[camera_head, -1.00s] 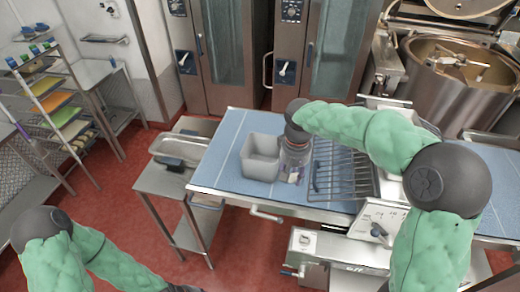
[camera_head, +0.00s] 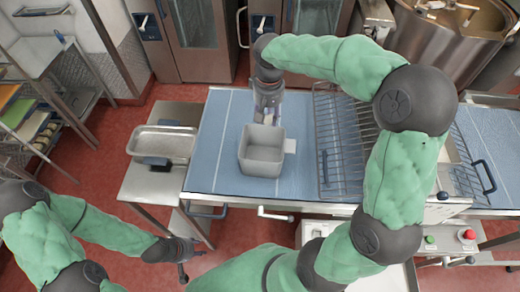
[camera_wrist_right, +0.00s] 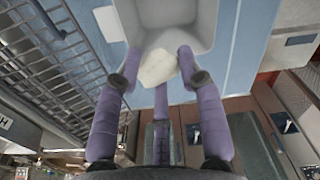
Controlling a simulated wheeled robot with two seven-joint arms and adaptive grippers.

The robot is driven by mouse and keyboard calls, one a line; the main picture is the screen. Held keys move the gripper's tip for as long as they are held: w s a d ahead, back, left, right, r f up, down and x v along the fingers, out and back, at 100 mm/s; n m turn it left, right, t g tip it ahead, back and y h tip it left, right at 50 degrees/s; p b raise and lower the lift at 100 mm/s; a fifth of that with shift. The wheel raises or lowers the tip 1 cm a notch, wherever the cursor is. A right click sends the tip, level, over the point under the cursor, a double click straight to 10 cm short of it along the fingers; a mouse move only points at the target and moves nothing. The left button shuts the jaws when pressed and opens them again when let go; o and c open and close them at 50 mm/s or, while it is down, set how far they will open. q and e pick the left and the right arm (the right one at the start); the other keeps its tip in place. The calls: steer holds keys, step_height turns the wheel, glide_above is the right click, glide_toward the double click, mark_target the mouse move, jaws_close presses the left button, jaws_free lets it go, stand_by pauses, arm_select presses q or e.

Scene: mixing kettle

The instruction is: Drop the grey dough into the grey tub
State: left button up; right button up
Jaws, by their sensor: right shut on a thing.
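The grey tub (camera_head: 262,163) stands open and upright on the blue table surface. It also shows at the top of the right wrist view (camera_wrist_right: 190,35). My right gripper (camera_head: 265,116) is just behind the tub's far rim in the head view. Its purple fingers (camera_wrist_right: 160,75) are shut on the pale grey dough (camera_wrist_right: 157,68). In the right wrist view the dough overlaps the tub's rim; I cannot tell its exact height above it. My left gripper (camera_head: 183,258) is low at the table's front left, away from the tub; its fingers are too small to read.
A small white flat piece (camera_head: 290,146) lies right of the tub. A wire rack (camera_head: 340,150) stands further right. A metal tray (camera_head: 163,143) sits on a side table at the left. The mixing kettle (camera_head: 450,40) is at the back right. The table left of the tub is clear.

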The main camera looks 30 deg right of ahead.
steer(key=shift+s+f, duration=0.1)
steer(key=shift+f, duration=0.45)
steer(key=f+b, duration=0.2)
steer(key=f, duration=0.1)
steer(key=f+b, duration=0.1)
steer(key=shift+w+f+b, duration=0.3)
steer(key=shift+f, duration=0.05)
steer(key=o, duration=1)
steer(key=shift+r, duration=0.15)
step_height(320, 180, up, 12)
steer(key=shift+f, duration=0.1)
